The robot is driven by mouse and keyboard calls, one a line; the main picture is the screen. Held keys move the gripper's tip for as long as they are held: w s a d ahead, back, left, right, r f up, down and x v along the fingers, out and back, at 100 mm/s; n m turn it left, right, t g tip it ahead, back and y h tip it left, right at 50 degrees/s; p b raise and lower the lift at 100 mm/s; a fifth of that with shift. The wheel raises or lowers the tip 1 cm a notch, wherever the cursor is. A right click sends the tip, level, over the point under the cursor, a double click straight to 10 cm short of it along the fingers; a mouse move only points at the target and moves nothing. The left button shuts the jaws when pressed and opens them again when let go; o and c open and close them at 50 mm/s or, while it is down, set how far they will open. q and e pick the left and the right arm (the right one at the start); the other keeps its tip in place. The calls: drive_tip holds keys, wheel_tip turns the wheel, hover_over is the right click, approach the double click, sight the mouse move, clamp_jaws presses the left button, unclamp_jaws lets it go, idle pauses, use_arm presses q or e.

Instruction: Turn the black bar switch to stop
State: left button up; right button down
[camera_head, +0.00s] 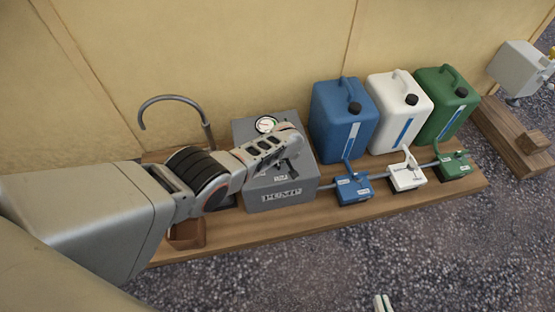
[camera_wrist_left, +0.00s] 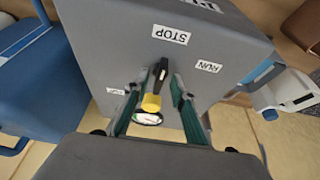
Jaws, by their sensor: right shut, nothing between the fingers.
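The grey pump box (camera_head: 283,192) stands on the wooden board, with a round gauge (camera_head: 266,124) on top. In the left wrist view the black bar switch (camera_wrist_left: 164,72) with a yellow end (camera_wrist_left: 152,103) sits on the box. Its black end is toward the STOP label (camera_wrist_left: 170,35), its yellow end toward the gauge; a RUN label (camera_wrist_left: 208,67) is to the right. My left gripper (camera_wrist_left: 156,88) is open, one green-lined finger each side of the bar, with gaps visible. It hides the switch in the head view (camera_head: 288,160). My right gripper (camera_head: 382,303) is shut and empty at the bottom edge.
Blue (camera_head: 343,118), white (camera_head: 399,108) and green (camera_head: 446,103) canisters stand right of the pump. Blue (camera_head: 353,188), white (camera_head: 407,177) and green (camera_head: 453,166) valve boxes sit in front. A curved tap (camera_head: 175,98) rises behind my left arm. Gravel lies in front.

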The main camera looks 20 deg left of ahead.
use_arm(q)
drive_tip(key=shift+r, duration=0.1)
drive_tip(key=shift+d+r, duration=0.35)
drive_tip(key=shift+r, duration=0.1)
drive_tip(key=shift+a+v, duration=0.25)
drive_tip(key=shift+v, duration=0.85)
drive_tip(key=v, duration=0.8)
drive_tip(key=shift+s+r, duration=0.3)
drive_tip(key=shift+s, duration=0.05)
